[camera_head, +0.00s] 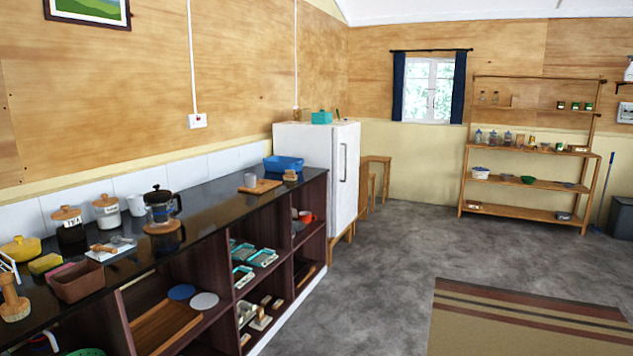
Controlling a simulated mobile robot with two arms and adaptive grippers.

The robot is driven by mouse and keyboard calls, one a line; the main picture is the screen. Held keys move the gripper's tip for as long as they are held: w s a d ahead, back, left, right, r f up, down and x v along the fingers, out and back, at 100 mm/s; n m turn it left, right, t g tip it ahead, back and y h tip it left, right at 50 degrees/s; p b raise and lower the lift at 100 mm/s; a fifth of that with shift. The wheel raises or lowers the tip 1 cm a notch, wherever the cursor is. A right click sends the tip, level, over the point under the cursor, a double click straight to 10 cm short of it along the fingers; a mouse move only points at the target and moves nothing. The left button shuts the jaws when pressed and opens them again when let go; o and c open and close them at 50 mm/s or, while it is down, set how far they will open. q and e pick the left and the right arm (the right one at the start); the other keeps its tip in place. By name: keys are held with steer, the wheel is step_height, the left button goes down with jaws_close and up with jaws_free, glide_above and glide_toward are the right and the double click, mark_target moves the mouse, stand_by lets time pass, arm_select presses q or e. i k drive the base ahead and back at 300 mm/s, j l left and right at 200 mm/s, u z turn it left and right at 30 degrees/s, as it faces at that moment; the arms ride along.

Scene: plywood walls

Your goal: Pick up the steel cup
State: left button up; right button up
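A small pale grey cup (250,180) stands upright at the far end of the dark counter, on or beside a wooden board (264,188). It may be the steel cup, but it is too small to tell its material. Neither of my grippers shows in the head view.
The dark counter (205,204) runs along the left wall with open shelves below. A glass coffee pot (161,206), jars and a brown tub (77,281) stand nearer. A blue basin (284,163) and white fridge (345,170) are beyond the cup. Grey floor (370,270) is clear.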

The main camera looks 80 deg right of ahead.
mark_target(251, 179)
steer(key=z, duration=2.1)
steer(key=i+l+z, duration=0.2)
steer(key=i, duration=0.15)
steer(key=i+z, duration=0.15)
steer(key=i, duration=0.2)
